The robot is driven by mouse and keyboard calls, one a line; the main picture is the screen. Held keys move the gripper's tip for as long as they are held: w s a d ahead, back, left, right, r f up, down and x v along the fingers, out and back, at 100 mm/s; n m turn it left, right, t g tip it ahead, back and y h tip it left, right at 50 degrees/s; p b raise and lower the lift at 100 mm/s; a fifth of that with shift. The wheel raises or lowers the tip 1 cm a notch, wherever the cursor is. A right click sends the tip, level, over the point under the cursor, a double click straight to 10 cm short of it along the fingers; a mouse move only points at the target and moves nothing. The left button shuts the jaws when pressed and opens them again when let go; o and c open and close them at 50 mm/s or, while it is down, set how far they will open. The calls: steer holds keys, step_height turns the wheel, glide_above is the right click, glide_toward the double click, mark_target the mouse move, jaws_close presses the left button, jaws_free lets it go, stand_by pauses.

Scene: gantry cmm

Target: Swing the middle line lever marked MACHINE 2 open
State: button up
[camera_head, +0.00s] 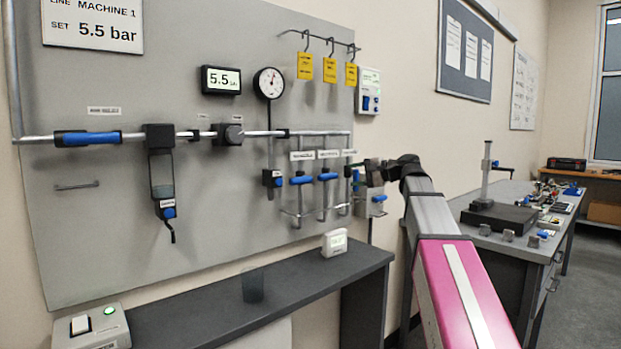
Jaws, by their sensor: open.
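Several small blue levers sit on vertical drop pipes at the right part of the grey wall panel. The middle line lever (328,176) lies crosswise to its pipe, under a small white label (328,154) too small to read. The left line lever (301,180) also lies crosswise. The right line lever (355,175) is partly hidden beside my gripper. My gripper (363,173) is open, at the panel's right edge, right of the middle lever and apart from it. Its fingertips are small and dark, and hard to make out.
Yellow tags (329,70) hang from hooks above the levers. A dark shelf (240,305) runs below the panel, with a small white device (335,242) and a dark cup (252,285). A bench (500,245) stands right of my arm. A gauge (269,83) is up left.

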mark_target(329, 177)
steer(key=x, duration=1.1)
steer(key=shift+w+a+r, duration=0.1)
steer(key=shift+a+r, duration=0.1)
steer(key=shift+a, duration=0.05)
jaws_close()
